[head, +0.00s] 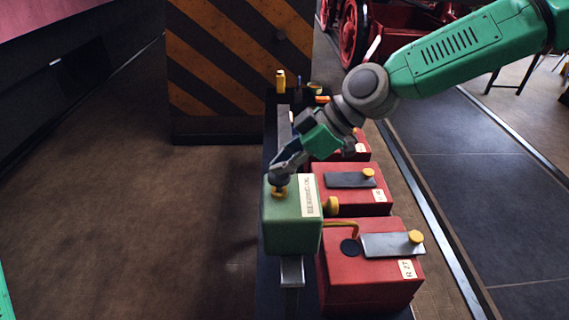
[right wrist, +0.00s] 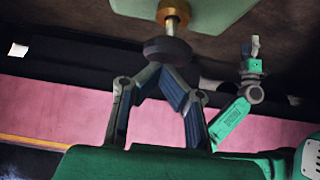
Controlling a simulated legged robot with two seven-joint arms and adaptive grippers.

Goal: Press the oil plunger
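The oil plunger (head: 279,192) stands upright on top of the green oil box (head: 292,232), with a dark round knob on a brass stem. In the right wrist view, the knob (right wrist: 167,50) and brass stem show beyond my fingers, below the pale green box top (right wrist: 185,16). My right gripper (head: 283,170) is over the plunger and points down. Its fingers (right wrist: 162,70) come together at the knob and look shut, apparently touching its top. My left gripper (right wrist: 250,52) is small and away from the box in the right wrist view; its opening is unclear.
Red boxes (head: 368,285) with grey plates and yellow knobs stand to the right of the green box. A yellow pipe (head: 342,224) runs between them. A striped black-and-orange panel (head: 236,65) stands behind. The floor at left is clear.

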